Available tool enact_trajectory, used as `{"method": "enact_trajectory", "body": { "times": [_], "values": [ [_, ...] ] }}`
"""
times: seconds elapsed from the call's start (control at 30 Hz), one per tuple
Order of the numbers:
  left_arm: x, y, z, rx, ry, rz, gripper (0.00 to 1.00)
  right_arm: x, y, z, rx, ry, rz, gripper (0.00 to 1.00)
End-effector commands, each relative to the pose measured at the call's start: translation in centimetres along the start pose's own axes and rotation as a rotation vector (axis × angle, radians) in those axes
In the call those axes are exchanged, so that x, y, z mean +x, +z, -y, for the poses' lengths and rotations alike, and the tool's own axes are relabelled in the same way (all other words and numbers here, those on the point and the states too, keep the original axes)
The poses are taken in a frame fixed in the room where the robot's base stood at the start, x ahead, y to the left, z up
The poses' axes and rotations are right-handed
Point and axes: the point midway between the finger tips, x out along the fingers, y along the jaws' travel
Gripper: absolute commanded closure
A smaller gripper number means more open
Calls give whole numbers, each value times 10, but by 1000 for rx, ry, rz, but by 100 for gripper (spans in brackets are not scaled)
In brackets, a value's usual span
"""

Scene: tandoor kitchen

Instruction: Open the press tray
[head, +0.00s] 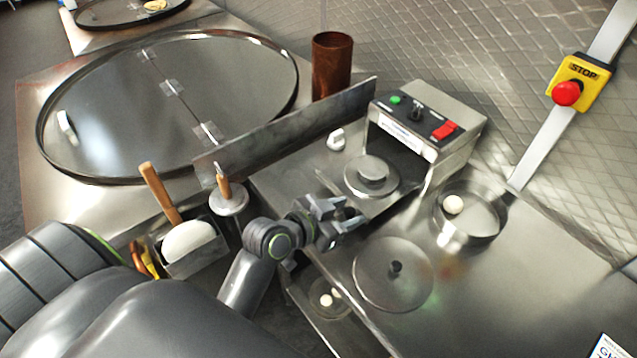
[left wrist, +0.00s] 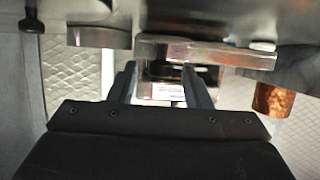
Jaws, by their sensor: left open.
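The press (head: 425,125) is a steel box with a control panel of green, black and red controls. Its tray (head: 345,190) is a flat metal plate at the press's open front, with a round stepped disc (head: 372,172) on it. My left gripper (head: 345,214) is open and empty, just in front of the tray, its fingers pointing right. I cannot tell whether it touches the tray. In the left wrist view, the two fingers (left wrist: 162,82) stand apart, with a pale label and a dark opening of the press between them. My right gripper is in neither view.
A lidded round pan (head: 395,285) and a round dish with a white ball (head: 470,215) sit on the counter. An upright metal sheet (head: 290,128) and a rusty cylinder (head: 332,65) stand behind. A tool bin (head: 190,262) is left; a stop button (head: 567,93) is right.

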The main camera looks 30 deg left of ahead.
Motion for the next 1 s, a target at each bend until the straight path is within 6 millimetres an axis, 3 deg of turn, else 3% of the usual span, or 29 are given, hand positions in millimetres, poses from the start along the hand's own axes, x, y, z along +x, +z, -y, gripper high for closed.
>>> {"method": "enact_trajectory", "body": {
  "times": [0.27,0.73,0.8,1.0],
  "values": [
    [-25,2,1,3,-2,1,55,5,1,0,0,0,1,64],
    [-119,1,0,6,1,5,55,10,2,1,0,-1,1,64],
    [-131,-4,0,0,1,8,55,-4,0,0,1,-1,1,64],
    [-156,-2,0,0,1,5,55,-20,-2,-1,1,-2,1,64]
  ]
}}
